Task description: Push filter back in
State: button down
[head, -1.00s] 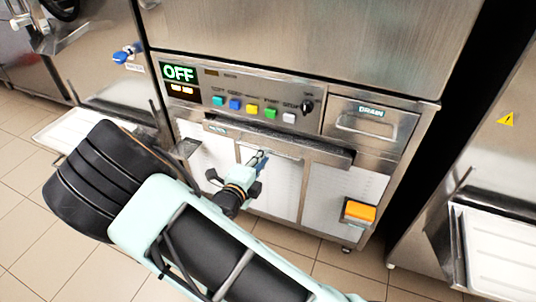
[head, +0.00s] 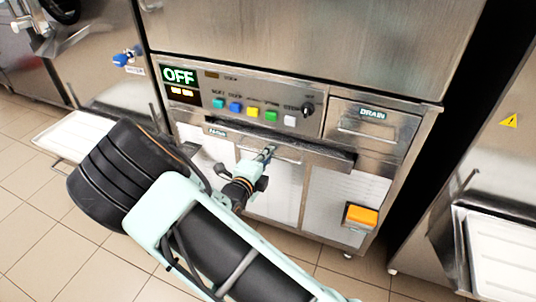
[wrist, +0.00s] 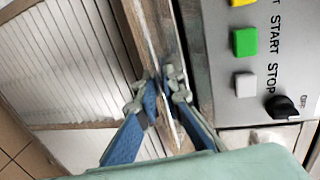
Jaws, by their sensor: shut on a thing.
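The filter (head: 325,156) shows as a long metal front strip below the control panel of the middle machine, with a small label at its left end. It stands out a little from the machine front. My gripper (head: 268,153) is at the middle of this strip. In the wrist view, the blue fingers of my gripper (wrist: 167,88) are shut on the metal edge of the filter (wrist: 146,35), one finger on each side. How far the filter reaches inside the machine is hidden.
The control panel (head: 245,100) with coloured buttons and a knob lies just above. A drain drawer (head: 372,126) is to its right. White ribbed panels (head: 340,200) and an orange block (head: 361,215) are below. A white tray (head: 75,135) juts out at left. Tiled floor is clear in front.

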jog(key=shift+r+p+x, duration=0.2)
jog(key=shift+p+x, duration=0.2)
jog(key=shift+x, duration=0.45)
jog(key=shift+r+p+x, duration=0.15)
jog(key=shift+p+x, duration=0.2)
jog(key=shift+x, duration=0.5)
jog(key=shift+w+r, duration=0.1)
jog(key=shift+w, duration=0.05)
jog(key=c, duration=2.3)
grip_release()
jog(key=shift+c, duration=0.2)
jog(key=v, duration=1.2)
